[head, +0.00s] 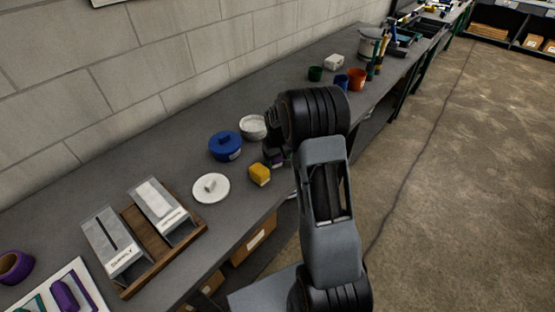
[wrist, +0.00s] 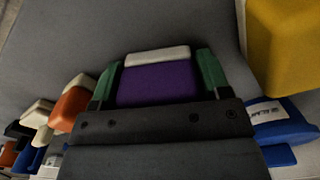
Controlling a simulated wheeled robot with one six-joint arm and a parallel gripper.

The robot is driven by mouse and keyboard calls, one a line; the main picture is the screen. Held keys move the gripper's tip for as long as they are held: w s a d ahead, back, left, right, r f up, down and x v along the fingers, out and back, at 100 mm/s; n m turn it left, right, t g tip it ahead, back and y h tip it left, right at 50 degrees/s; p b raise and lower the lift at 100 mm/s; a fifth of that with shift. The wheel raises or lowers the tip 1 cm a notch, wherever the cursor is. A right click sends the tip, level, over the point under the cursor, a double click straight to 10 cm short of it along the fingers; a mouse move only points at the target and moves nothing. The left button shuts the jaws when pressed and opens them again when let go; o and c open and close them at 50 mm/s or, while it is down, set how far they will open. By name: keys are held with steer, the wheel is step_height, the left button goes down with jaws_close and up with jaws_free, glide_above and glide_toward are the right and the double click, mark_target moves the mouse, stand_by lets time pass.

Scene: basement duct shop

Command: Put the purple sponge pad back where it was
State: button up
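The purple sponge pad (wrist: 157,84) with a pale strip along its far edge sits between the two green fingers of my gripper (wrist: 158,76) in the wrist view. The fingers press on its left and right sides. I cannot tell whether the pad touches the bench.
A wooden tray (head: 199,232) holds two grey boxes. Cups, including an orange one (head: 357,80), stand farther along the grey bench (head: 85,190).

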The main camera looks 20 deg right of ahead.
steer(key=o, duration=0.4)
steer(key=shift+c, duration=0.2)
steer(key=shift+r, duration=0.55)
step_height(320, 180, up, 11)
steer(key=shift+f+b, duration=0.2)
steer(key=shift+b, duration=0.1)
steer(key=s+a+r+t, duration=0.2)
steer(key=s+a, duration=0.3)
steer(key=s, duration=0.6)
steer(key=s+a+r+t, duration=0.2)
steer(key=s+a+r, duration=0.2)
steer(key=s, duration=0.6)
steer(key=shift+s+a+r, duration=0.2)
steer(key=shift+s+a, duration=0.15)
steer(key=shift+a, duration=0.45)
